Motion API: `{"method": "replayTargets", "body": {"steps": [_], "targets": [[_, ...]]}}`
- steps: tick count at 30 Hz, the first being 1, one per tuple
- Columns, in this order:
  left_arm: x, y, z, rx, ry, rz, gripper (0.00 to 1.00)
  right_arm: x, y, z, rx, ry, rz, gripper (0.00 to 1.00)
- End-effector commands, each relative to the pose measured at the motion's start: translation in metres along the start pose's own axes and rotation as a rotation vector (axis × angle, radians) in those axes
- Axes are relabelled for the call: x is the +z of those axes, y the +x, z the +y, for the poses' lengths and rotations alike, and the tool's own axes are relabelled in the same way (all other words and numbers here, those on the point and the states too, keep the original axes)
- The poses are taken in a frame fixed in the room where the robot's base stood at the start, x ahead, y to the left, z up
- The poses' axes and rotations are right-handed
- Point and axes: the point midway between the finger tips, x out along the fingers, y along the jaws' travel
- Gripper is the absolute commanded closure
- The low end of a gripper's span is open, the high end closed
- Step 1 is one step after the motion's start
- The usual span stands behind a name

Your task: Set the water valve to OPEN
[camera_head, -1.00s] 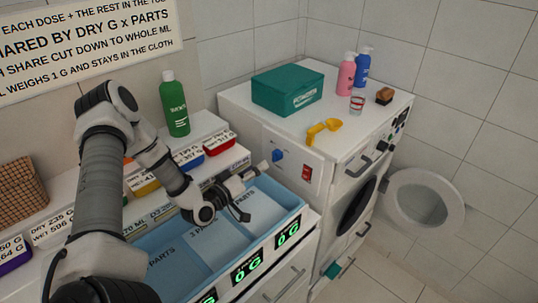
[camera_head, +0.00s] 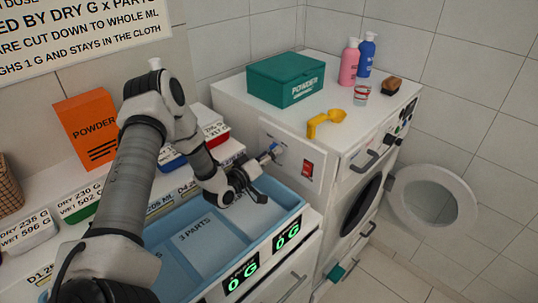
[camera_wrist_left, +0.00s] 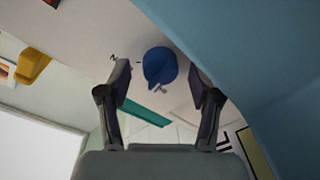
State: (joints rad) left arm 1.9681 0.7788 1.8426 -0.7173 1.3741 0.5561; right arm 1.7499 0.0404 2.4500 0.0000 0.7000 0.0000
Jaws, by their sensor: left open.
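The water valve shows as a blue knob (camera_head: 278,150) on the white side panel of the washer cabinet, mostly covered by my gripper in the head view. In the left wrist view the round blue knob (camera_wrist_left: 160,66) with a pointed tab sits between the fingertips. My left gripper (camera_head: 266,174) is open, one finger on each side of the knob, with visible gaps, so it does not hold it. I cannot read the markings around the knob. My right gripper is not in view.
A red switch (camera_head: 308,170) is right of the valve on the panel. The blue tray (camera_head: 290,216) with partitions lies below my gripper. The washer door (camera_head: 431,197) is open.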

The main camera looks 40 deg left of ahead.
Motion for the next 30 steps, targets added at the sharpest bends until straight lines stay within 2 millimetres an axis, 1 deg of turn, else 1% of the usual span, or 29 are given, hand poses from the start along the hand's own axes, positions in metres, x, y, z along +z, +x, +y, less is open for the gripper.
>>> {"method": "replayTargets", "body": {"steps": [4,5,6,8,9,15,21,23,30], "targets": [[0.0,-0.0003,-0.0003,-0.001,0.0,0.0,0.36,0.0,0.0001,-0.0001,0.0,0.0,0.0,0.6],[0.0,-0.0003,-0.0003,-0.001,0.0,0.0,0.46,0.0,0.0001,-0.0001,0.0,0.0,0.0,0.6],[0.0,-0.0003,-0.0003,-0.001,0.0,0.0,0.61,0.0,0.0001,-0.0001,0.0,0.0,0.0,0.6],[0.0,-0.0004,-0.0003,-0.001,0.0,0.0,0.82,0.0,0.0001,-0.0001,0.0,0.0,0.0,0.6],[0.0,-0.0004,-0.0003,-0.001,0.0,0.0,0.96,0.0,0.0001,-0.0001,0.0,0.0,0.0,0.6],[0.0005,-0.0005,-0.0007,0.001,0.02,0.001,0.96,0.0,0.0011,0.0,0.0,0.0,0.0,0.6],[0.0007,-0.0004,-0.0015,0.013,0.207,0.014,0.96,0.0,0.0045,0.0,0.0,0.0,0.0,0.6],[0.0004,-0.0004,-0.0014,0.015,0.24,0.017,0.96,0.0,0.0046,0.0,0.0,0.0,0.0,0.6],[0.0001,-0.0004,-0.0011,0.015,0.249,0.017,0.96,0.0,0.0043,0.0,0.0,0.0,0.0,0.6]]}}
